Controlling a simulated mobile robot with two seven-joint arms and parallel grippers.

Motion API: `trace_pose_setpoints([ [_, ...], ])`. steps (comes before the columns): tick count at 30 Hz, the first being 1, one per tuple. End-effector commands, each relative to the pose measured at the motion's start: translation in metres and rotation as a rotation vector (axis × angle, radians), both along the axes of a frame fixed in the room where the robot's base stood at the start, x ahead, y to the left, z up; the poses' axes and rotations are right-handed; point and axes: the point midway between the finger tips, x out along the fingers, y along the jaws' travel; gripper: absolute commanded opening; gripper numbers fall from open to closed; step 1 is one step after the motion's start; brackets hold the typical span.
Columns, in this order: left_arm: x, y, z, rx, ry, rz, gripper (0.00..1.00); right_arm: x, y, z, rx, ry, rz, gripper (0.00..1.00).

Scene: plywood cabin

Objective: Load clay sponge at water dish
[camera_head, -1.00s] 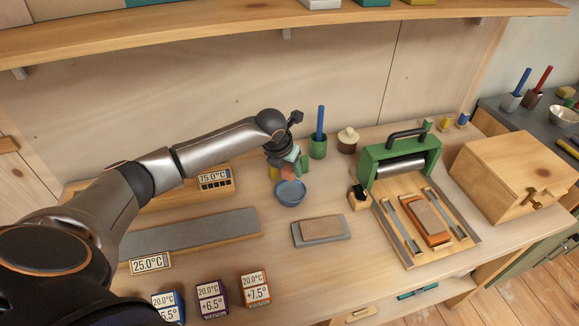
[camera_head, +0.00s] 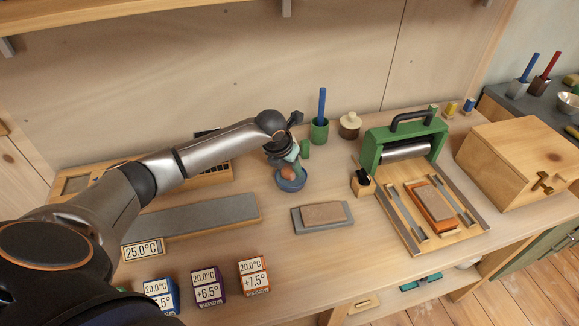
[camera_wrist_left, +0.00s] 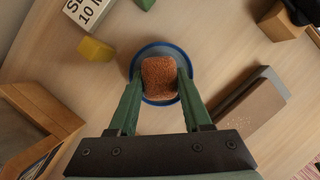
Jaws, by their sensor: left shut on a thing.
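The clay sponge (camera_wrist_left: 159,78) is a reddish-brown block. My left gripper (camera_wrist_left: 158,88) is shut on it, with one green finger on each side. In the left wrist view the sponge lies over the blue water dish (camera_wrist_left: 150,101), inside the outline of its rim. In the head view the blue dish (camera_head: 290,184) stands on the bench, and the sponge (camera_head: 288,174) is at the dish's mouth under my left gripper (camera_head: 285,167). I cannot tell whether the sponge touches the water. My right gripper is not in view.
A grey slab with a brown block (camera_head: 325,213) lies right of the dish. A green roller press (camera_head: 404,145) and a wooden box (camera_head: 518,160) stand further right. A green cup (camera_head: 319,132) is behind. Labelled boxes (camera_head: 207,285) line the front.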

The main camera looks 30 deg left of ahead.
Motion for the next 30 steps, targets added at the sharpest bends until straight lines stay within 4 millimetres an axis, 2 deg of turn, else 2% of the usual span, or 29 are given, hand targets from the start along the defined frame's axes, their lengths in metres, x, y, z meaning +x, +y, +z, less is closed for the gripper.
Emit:
trace_pose_setpoints([
  [30,-0.0001,-0.0001,-0.0053,0.0,0.001,0.001,0.04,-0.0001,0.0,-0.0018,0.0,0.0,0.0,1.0],
])
